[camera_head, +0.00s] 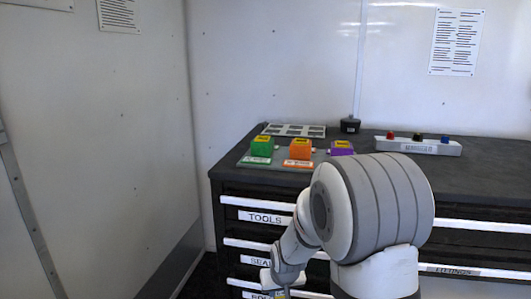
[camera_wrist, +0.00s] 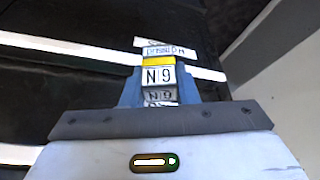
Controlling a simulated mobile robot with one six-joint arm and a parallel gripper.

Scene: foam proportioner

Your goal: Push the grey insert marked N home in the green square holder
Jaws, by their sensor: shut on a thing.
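My gripper (camera_head: 284,278) hangs low in front of the drawers in the head view, at the bottom edge of the picture. In the wrist view its blue fingers (camera_wrist: 158,92) are shut on a grey insert (camera_wrist: 159,75) with a yellow band and a white label reading N 9. The insert is too small to make out in the head view. The green square holder (camera_head: 262,146) stands on the bench top, at the left of a row of three, with a yellow patch on top. My gripper is below and apart from it.
Behind lies a pale tray (camera_head: 293,130) with dark squares. A white bar with colored knobs (camera_head: 417,146) is at right. Drawer handles (camera_head: 267,217) project below.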

